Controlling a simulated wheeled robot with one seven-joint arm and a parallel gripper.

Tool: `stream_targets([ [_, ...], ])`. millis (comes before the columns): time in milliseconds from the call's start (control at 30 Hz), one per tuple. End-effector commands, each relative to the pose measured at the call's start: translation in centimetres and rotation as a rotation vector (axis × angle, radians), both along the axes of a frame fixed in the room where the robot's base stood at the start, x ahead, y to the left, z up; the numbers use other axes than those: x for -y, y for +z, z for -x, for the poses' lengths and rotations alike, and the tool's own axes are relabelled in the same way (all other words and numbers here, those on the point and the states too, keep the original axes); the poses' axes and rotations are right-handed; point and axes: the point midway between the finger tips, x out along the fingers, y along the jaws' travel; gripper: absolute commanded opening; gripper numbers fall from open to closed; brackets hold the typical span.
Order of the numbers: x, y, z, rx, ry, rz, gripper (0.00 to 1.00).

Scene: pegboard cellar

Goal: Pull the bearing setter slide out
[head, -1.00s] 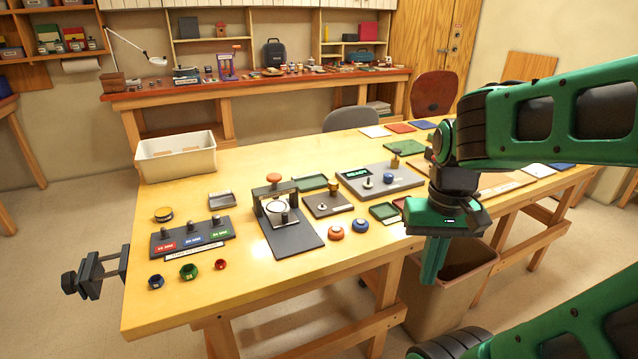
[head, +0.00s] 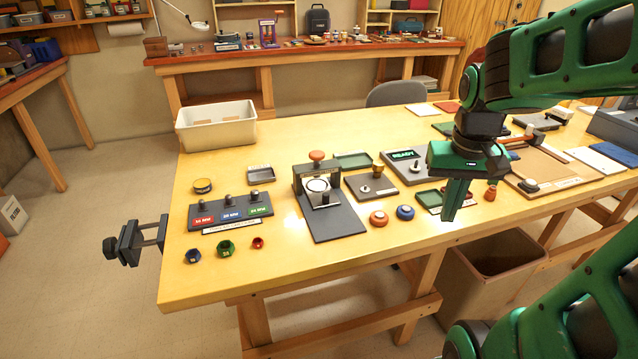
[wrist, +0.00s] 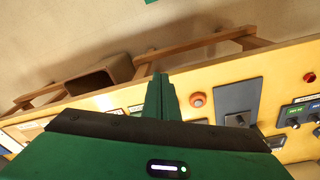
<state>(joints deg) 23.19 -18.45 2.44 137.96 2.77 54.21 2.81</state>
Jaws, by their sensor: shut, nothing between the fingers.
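The bearing setter (head: 302,180) stands mid-table, a dark upright block with an orange knob on top, a pale ring and a small knob at its front. A flat dark plate (head: 336,224) reaches forward from it; I cannot tell how far the slide itself is out. The plate also shows in the wrist view (wrist: 238,97). My gripper (head: 450,216) is shut and empty, pointing down, to the right of the setter and apart from it. In the wrist view its fingers (wrist: 160,98) point toward the table's front edge.
An orange ring (head: 379,218) and a blue ring (head: 405,212) lie between the setter and my gripper. A dark rack (head: 230,210) and small coloured nuts (head: 224,248) are at left. A vise (head: 135,240) juts from the left edge. A bin (head: 495,262) stands below the table.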

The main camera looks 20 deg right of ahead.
Motion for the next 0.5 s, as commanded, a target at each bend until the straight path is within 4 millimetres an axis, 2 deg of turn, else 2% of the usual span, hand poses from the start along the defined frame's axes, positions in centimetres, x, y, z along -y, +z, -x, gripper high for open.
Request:
stream_targets([
  [33,-1.3,0.4,-3.4,0.022,0.050,0.016,0.00],
  [200,-6.7,1.2,-13.7,0.117,0.155,0.053,0.00],
  [300,-10.5,1.2,-18.2,0.167,0.210,0.056,0.00],
  [400,-13.8,1.0,-21.3,0.203,0.252,0.050,0.00],
  [500,-16.1,0.9,-23.1,0.225,0.277,0.043,0.00],
])
